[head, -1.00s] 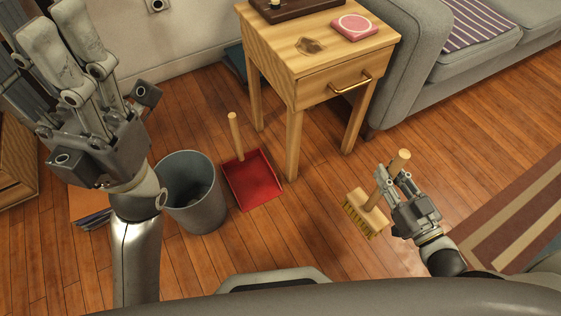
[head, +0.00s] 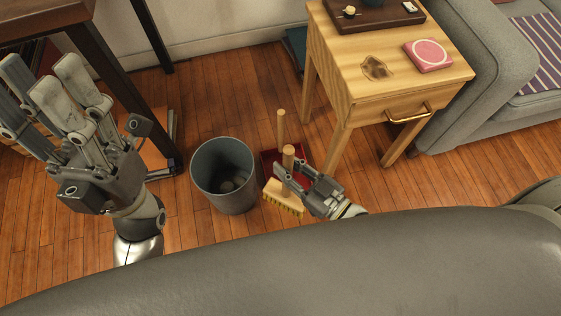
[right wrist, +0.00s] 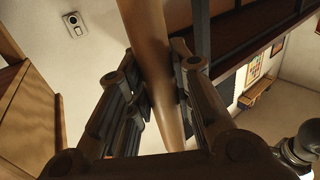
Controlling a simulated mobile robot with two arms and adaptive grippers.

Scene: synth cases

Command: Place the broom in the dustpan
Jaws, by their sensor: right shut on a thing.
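The broom has a wooden handle and a pale block with yellow bristles (head: 283,197). My right gripper (head: 287,172) is shut on its handle. In the right wrist view the handle (right wrist: 150,60) runs between the fingers (right wrist: 160,95). The red dustpan (head: 268,158) is on the floor, its wooden handle (head: 281,126) upright. The broom and gripper hide much of the pan. The bristles show at the pan's near side; I cannot tell whether they touch it or hang above it. My left gripper (head: 58,85) is raised at the left, open and empty.
A grey bin (head: 224,172) stands close left of the dustpan. A wooden side table (head: 385,75) with a drawer stands to the right, its leg near the pan. A dark table (head: 60,20) is at the upper left, a grey sofa (head: 465,100) at the right.

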